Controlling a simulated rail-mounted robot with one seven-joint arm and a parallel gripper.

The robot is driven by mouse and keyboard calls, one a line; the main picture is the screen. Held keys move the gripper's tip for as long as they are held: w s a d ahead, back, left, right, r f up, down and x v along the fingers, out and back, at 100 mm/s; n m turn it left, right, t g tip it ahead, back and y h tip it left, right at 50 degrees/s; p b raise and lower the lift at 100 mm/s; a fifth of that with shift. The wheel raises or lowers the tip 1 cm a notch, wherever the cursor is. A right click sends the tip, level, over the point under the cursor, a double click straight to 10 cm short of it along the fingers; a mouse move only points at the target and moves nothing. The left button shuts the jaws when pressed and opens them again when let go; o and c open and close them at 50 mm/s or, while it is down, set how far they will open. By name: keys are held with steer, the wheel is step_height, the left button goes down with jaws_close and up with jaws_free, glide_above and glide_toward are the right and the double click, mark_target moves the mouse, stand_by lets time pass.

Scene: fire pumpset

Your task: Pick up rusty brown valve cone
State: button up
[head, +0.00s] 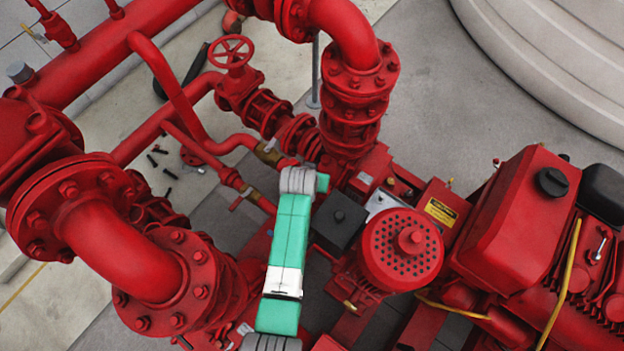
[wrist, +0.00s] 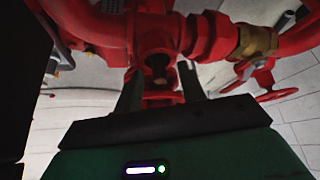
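In the wrist view, my gripper (wrist: 160,78) is open, with one dark finger on each side of a red valve body. A small dark brown piece (wrist: 158,70), which looks like the rusty brown valve cone, shows in the opening of that body, between and beyond the fingertips. I cannot tell how far in it sits, and no finger visibly touches it. In the head view my green arm reaches in among the red pipes; the gripper and the cone cannot be made out there.
In the head view, a red handwheel valve (head: 231,55), a red motor (head: 402,248) and thick flanged pipes crowd the arm. Several dark bolts (head: 160,150) lie on the floor.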

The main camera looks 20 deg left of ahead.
jaws_close()
steer(key=shift+r, duration=0.15)
step_height(320, 180, up, 10)
steer(key=p, duration=0.3)
